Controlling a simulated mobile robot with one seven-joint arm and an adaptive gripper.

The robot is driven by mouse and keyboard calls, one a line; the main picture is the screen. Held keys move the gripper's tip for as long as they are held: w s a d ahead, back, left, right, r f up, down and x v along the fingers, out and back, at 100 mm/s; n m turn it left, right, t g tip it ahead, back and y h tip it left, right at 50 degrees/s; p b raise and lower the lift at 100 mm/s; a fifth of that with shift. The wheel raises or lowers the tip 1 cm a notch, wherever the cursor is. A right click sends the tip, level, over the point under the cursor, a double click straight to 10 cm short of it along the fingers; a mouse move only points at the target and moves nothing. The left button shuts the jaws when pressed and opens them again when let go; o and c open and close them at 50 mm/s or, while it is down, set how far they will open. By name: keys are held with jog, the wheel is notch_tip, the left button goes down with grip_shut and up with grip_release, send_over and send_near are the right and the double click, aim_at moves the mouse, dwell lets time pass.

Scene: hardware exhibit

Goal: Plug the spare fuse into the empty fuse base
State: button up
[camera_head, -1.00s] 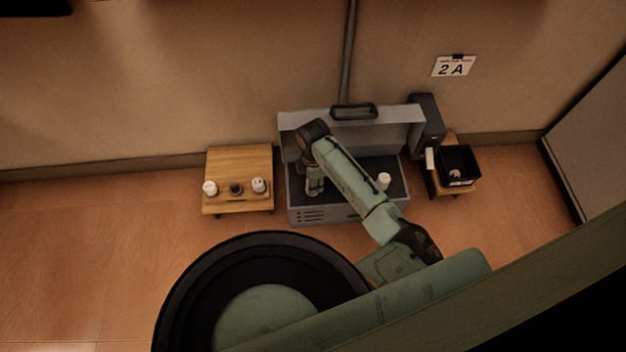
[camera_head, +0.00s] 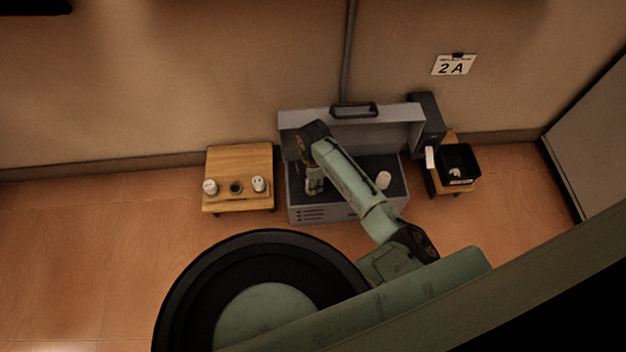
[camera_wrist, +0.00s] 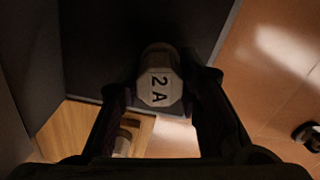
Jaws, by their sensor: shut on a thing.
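In the wrist view my gripper (camera_wrist: 160,92) is shut on a pale fuse (camera_wrist: 159,88) marked "2 A". In the head view my gripper (camera_head: 314,186) is at the left part of the open grey case (camera_head: 330,213); the held fuse is hardly visible there. I cannot tell whether it touches the case floor. A dark round fuse base (camera_head: 236,188), with nothing white in it, sits on the wooden stand (camera_head: 239,160) at the left, between a white fuse (camera_head: 210,187) and another white fuse (camera_head: 259,184). Another white piece (camera_head: 384,180) is in the case's right part.
The case's raised lid (camera_head: 390,133) stands behind my arm. A tall dark box (camera_head: 427,121) and a black tray (camera_head: 459,156) holding something pale are at the right. A "2 A" sign (camera_head: 454,66) is on the wall. A narrow floor gap separates the left stand and case.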

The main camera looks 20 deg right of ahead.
jog(key=shift+f, duration=0.35)
dwell(0.7)
jog(key=o, duration=1.2)
jog(key=shift+o, duration=0.4)
jog(key=o, duration=0.4)
jog(key=shift+r, duration=0.1)
jog(key=shift+r+p, duration=3.5)
jog(key=shift+p, duration=0.1)
jog(key=shift+f, duration=0.1)
